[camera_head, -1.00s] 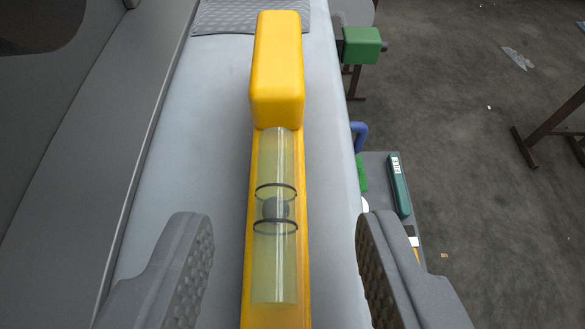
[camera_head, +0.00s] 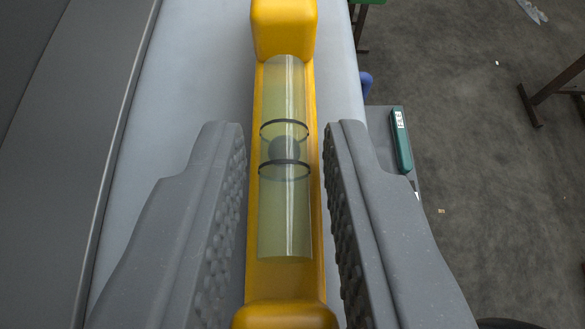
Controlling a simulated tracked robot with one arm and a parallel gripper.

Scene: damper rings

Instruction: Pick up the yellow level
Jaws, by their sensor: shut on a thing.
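The yellow level (camera_head: 284,285) lies lengthwise down the middle of the view, on a light grey surface (camera_head: 200,80). It has a clear greenish vial with two black rings and a raised block at each end; the far block is cut by the top edge and the near one by the bottom edge. My gripper (camera_head: 287,140) has one grey, textured finger on each side of the level's middle, shut on it. The fingers' lower contact with the level is hard to see.
A grey wall or panel (camera_head: 60,120) runs along the left. Beyond the surface's right edge, lower down, is a tray or shelf with a dark green labelled case (camera_head: 401,140). A brown metal stand (camera_head: 550,90) is on the dark floor at right.

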